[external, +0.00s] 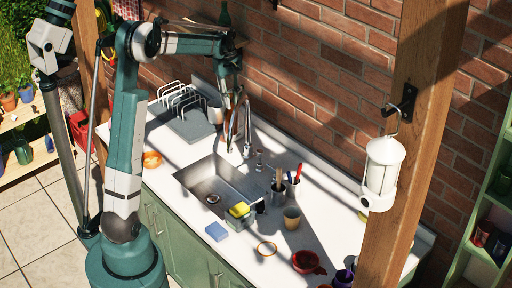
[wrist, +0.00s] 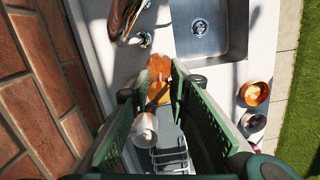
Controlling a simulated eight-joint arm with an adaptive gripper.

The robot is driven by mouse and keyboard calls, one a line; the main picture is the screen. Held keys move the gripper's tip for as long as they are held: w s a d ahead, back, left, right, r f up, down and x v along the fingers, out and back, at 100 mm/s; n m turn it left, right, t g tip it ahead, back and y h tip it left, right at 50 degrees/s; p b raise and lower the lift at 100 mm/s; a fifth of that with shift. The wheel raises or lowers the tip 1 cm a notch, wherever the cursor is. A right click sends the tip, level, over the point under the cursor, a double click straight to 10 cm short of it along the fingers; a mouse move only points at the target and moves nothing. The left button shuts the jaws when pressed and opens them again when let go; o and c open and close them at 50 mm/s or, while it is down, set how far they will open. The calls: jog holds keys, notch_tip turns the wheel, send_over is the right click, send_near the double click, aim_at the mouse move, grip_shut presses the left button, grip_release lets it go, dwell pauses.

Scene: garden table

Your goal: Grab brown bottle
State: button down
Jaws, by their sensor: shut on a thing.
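My gripper (external: 233,112) hangs at the back of the counter, beside the tap and behind the sink. In the wrist view its two green fingers (wrist: 156,88) are closed around an amber-brown thing, which I take to be the brown bottle (wrist: 160,68). Its upper part shows between and beyond the fingertips, and the rest is partly covered by them. In the external view the bottle is mostly hidden by the gripper and blends with the brick wall. I cannot tell whether it touches the counter.
The sink (external: 190,178) lies in front, with the tap (external: 246,140) close to my gripper. A dish rack (external: 187,122) stands left, with a white cup (wrist: 145,128) near it. Utensil cups (external: 278,190), a yellow sponge (external: 240,209) and a red bowl (external: 306,262) occupy the right side.

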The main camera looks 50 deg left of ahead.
jog(key=shift+s, duration=2.2)
